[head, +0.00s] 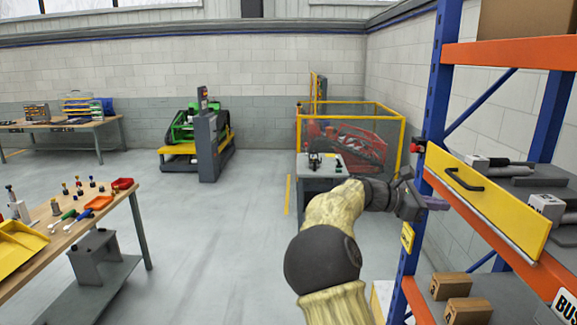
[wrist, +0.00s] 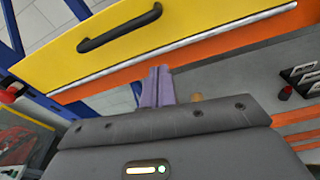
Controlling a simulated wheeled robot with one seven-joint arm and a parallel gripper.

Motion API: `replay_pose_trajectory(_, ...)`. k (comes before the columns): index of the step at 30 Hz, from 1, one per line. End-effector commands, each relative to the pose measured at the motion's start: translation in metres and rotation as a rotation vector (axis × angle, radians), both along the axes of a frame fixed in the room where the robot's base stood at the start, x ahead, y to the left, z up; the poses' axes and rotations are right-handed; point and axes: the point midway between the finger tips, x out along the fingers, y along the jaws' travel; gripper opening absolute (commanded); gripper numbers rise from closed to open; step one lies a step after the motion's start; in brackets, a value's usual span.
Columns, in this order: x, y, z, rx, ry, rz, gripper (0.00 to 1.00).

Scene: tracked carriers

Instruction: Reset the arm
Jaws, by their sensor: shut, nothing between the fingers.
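My gripper (head: 436,203) is at the end of my outstretched arm, in front of the blue and orange rack on the right of the head view. Its purple-grey fingers (wrist: 157,87) are together and hold nothing. In the wrist view they point toward the rack, below a yellow drawer front (wrist: 130,40) with a black handle (wrist: 119,28). The same yellow drawer front (head: 480,200) shows in the head view, to the right of my gripper. I cannot tell whether the fingers touch the rack.
The rack's blue upright (head: 432,95) stands close to my gripper. Cardboard boxes (head: 449,286) sit on its lower shelf. A workbench (head: 95,215) with tools is at the left. A grey cabinet (head: 318,184) stands beyond my arm. The floor (head: 220,230) between is clear.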

Motion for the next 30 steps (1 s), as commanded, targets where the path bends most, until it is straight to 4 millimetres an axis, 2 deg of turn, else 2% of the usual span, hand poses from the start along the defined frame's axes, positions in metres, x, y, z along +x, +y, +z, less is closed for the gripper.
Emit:
replay_pose_trajectory(1,-0.013,-0.011,-0.03,0.108,-0.053,-0.014,0.0)
replay_pose_trajectory(5,-0.042,-0.011,-0.104,0.382,-0.228,-0.064,0.0)
replay_pose_trajectory(6,-0.051,-0.005,-0.125,0.462,-0.283,-0.087,0.0)
replay_pose_trajectory(8,-0.066,0.007,-0.152,0.576,-0.368,-0.131,0.0)
replay_pose_trajectory(12,-0.1,0.048,-0.204,0.819,-0.558,-0.26,0.0)
replay_pose_trajectory(18,-0.154,0.121,-0.247,1.089,-0.815,-0.509,0.0)
replay_pose_trajectory(24,-0.216,0.188,-0.27,1.248,-1.043,-0.802,0.0)
replay_pose_trajectory(27,-0.243,0.209,-0.277,1.278,-1.131,-0.925,0.0)
replay_pose_trajectory(30,-0.258,0.22,-0.28,1.286,-1.183,-0.999,0.0)
